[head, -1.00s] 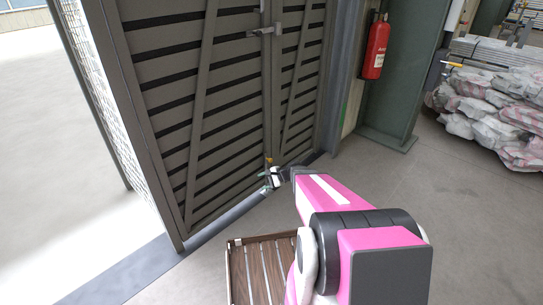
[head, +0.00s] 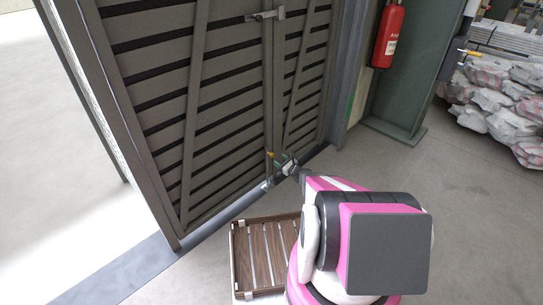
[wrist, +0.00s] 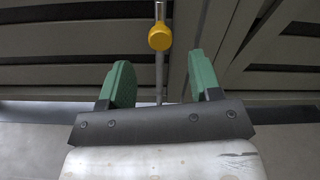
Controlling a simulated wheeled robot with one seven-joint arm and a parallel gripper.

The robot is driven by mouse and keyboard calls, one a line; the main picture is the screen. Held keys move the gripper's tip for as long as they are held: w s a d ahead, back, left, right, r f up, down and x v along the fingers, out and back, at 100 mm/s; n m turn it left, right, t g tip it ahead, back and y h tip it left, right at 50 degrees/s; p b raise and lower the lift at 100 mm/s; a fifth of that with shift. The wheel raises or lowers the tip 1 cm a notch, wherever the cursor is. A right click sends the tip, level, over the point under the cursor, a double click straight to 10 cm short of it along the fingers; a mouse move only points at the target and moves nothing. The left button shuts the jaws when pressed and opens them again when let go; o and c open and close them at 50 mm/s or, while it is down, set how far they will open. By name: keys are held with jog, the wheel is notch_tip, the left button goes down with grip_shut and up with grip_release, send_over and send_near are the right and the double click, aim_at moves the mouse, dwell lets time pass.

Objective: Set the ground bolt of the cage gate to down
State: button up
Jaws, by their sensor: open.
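The cage gate (head: 230,110) is a dark grey slatted double gate, and its two leaves meet upright and closed in the head view. The ground bolt has a yellow knob (wrist: 160,37) on a thin grey vertical rod (wrist: 159,78), low at the seam between the leaves. The knob is small in the head view (head: 269,154). My gripper (wrist: 160,72) is open, with one green finger on each side of the rod's line. The knob appears above and beyond the fingertips, with no visible contact. The rod's lower end is hidden behind my gripper body.
A latch handle (head: 265,15) sits higher on the gate. A red fire extinguisher (head: 388,35) hangs at right, near a green column (head: 400,95). Wrapped sacks (head: 500,105) lie far right. Floor between is clear.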

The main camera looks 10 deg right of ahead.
aim_at(273, 156)
jog(key=x, duration=0.7)
jog(key=shift+w, duration=0.1)
grip_shut()
notch_tip(273, 156, down, 4)
jog(key=shift+f, duration=0.15)
grip_release()
